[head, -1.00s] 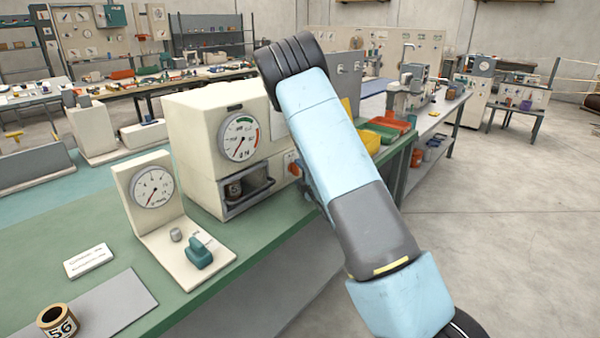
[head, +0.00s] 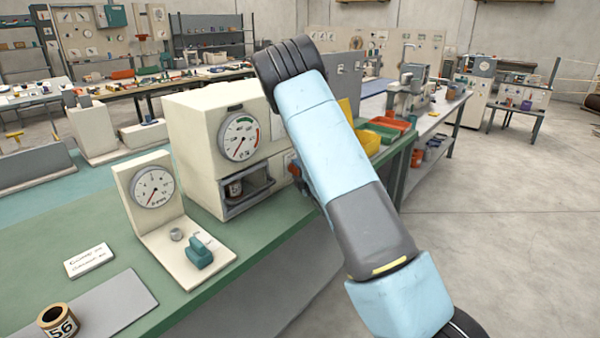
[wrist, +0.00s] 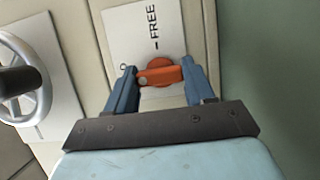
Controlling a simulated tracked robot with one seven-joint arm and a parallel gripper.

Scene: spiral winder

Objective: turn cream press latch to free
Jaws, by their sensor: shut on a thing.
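The cream press (head: 198,125) stands on the green bench, with a round gauge on its front and an open bay below. Its orange latch (head: 294,171) shows small beside my arm in the head view. In the wrist view the orange latch (wrist: 160,73) has a round hub and a short bar, on a white plate marked FREE (wrist: 153,22). The bar lies nearly crosswise in this picture, and the dash by FREE is above the hub. My gripper (wrist: 160,77) is shut on the latch, a blue finger at each end of the bar. In the head view my arm hides the gripper.
A grey handwheel (wrist: 25,90) is left of the latch in the wrist view. A cream gauge stand (head: 150,200) with a teal knob (head: 199,252) stands left of the press. Yellow, green and orange bins (head: 388,128) are behind my arm. A numbered roll (head: 57,320) lies at front left.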

